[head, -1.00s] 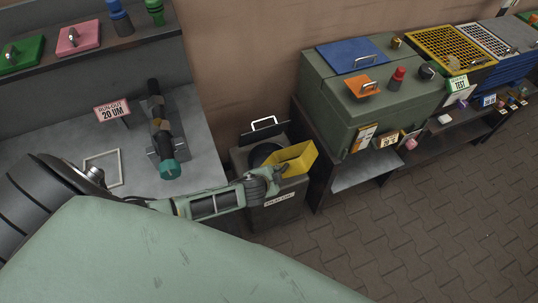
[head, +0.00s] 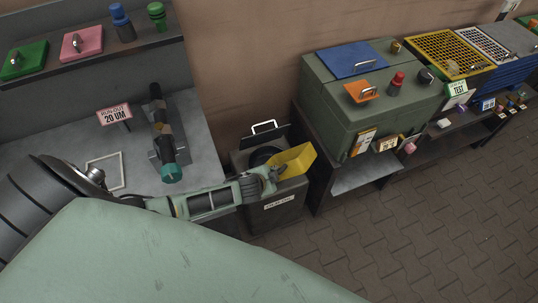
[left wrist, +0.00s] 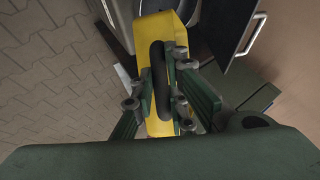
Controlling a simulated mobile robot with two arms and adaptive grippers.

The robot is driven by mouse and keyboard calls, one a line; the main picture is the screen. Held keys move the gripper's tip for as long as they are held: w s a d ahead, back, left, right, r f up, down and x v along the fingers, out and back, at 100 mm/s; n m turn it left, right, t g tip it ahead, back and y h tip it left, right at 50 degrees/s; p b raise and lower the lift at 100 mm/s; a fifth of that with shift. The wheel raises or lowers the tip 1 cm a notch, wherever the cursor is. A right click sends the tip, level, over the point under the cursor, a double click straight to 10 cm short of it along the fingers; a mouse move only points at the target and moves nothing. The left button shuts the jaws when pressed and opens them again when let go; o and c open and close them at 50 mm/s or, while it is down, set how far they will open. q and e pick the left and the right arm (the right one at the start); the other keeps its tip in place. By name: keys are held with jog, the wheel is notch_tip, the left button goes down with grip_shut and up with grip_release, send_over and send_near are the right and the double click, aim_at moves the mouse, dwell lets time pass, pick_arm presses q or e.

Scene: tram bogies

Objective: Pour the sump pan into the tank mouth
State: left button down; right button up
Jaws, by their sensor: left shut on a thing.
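The yellow sump pan (head: 294,158) is held tilted over the right part of the dark grey tank (head: 277,217). My left gripper (head: 271,177) is shut on the pan's dark handle. The left wrist view also shows the yellow pan (left wrist: 157,31), with its black handle between my gripper's fingers (left wrist: 166,88). The tank's round dark mouth (head: 262,155) shows just left of the pan and is partly hidden by the pan and gripper. No stream of liquid is visible, and the pan's contents cannot be made out. My right gripper is out of view.
The tank's dark lid (head: 262,138) stands open at the back. A green cabinet (head: 335,107) on a dark bench stands close on the right. A grey bench (head: 198,148) with a dark shaft is on the left. Brick floor (head: 350,245) is clear in front.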

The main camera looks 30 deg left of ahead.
pick_arm(q)
jog(key=shift+w+a+r+p, duration=0.1)
jog(key=shift+a+r+p, duration=0.1)
jog(key=shift+r+p, duration=0.15)
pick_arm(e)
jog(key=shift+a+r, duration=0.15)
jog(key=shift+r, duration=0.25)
pick_arm(q)
jog(key=shift+w+a+r+h+p, duration=0.2)
jog(key=shift+a+h+p, duration=0.1)
jog(key=shift+p, duration=0.1)
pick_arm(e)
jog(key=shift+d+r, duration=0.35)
pick_arm(q)
jog(key=shift+w+a+n+h, duration=0.15)
jog(key=shift+a+n+h, duration=0.15)
jog(key=shift+a+h, duration=0.15)
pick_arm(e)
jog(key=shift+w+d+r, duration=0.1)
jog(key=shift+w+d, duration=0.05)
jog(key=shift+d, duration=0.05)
